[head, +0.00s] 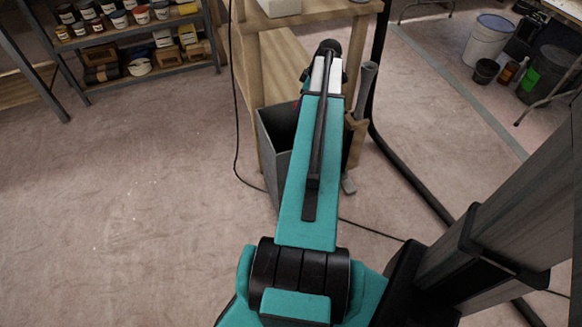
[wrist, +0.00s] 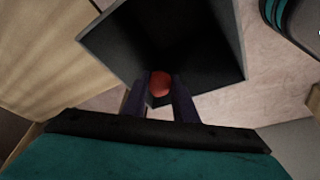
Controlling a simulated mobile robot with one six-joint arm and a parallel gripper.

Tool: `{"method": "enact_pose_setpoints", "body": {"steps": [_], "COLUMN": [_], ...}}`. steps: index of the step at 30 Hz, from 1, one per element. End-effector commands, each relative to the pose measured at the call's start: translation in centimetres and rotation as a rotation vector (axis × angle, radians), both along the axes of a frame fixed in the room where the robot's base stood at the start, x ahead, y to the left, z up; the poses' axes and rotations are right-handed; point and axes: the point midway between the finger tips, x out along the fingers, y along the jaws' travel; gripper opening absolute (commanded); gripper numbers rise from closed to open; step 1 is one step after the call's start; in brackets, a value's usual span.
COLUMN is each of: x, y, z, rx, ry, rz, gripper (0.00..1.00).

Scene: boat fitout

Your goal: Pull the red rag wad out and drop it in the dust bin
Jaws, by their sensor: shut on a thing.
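The red rag wad (wrist: 160,83) shows as a small round red lump between the fingertips of my gripper (wrist: 160,98) in the wrist view. My gripper is shut on it. Behind the rag in that view is the dark grey dust bin (wrist: 212,45), seen into its open mouth, with the rag in line with the opening. How high the rag is above the bin I cannot tell. In the head view the bin (head: 273,160) stands on the floor beside a wooden bench, partly covered by my arm.
The wooden bench (head: 249,75) stands right behind the bin. A shelf (head: 135,33) with jars is at the upper left. A white bucket (head: 487,40) stands at the upper right. A black cable and hose run across the floor. The floor at left is clear.

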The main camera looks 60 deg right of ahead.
Motion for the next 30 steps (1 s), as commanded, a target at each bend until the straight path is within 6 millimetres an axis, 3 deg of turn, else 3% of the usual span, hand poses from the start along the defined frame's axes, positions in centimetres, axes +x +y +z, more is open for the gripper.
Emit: {"method": "enact_pose_setpoints", "body": {"steps": [13, 14, 18, 30], "x": [-0.01, -0.01, -0.02, -0.13], "y": [-0.02, -0.02, -0.03, -0.06], "z": [-0.63, -0.63, -0.64, -0.31], "rx": [0.000, 0.000, 0.000, -0.001], "ry": [0.000, 0.000, 0.000, 0.000], "rz": [0.000, 0.000, -0.001, -0.001], "gripper": [0.00, 0.27, 0.48, 0.48]}}
